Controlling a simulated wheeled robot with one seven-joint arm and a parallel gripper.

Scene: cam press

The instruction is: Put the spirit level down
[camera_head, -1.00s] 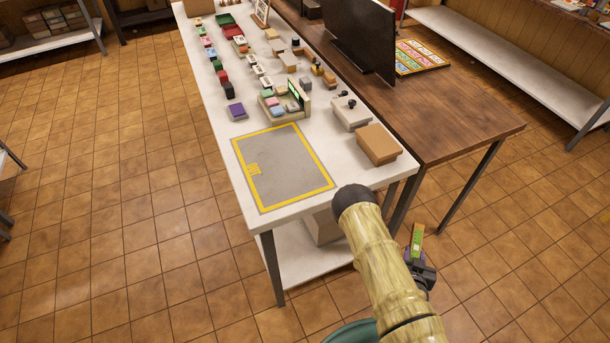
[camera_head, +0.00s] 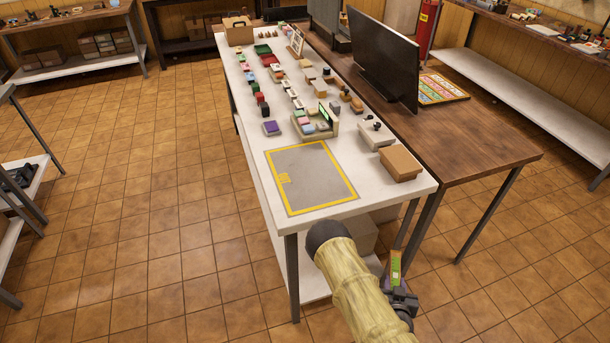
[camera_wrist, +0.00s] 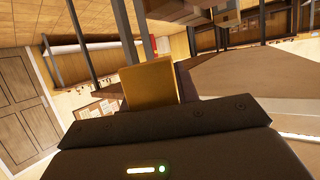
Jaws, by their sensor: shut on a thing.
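The spirit level (camera_head: 395,268) is a small green bar with an orange edge, held upright by my gripper (camera_head: 400,292) at the lower right of the head view. My gripper is shut on it. In the wrist view a yellow-orange face (camera_wrist: 149,83), likely the level, stands up beyond the dark gripper body (camera_wrist: 180,135). The fingertips are mostly hidden. The gripper and level are in front of the white table (camera_head: 240,105), apart from it. A grey mat with a yellow border (camera_head: 312,178) lies bare at the table's near end.
A cardboard-brown box (camera_head: 400,162) sits at the near right corner. A wooden table (camera_head: 470,140) with a black monitor (camera_head: 382,58) adjoins on the right.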

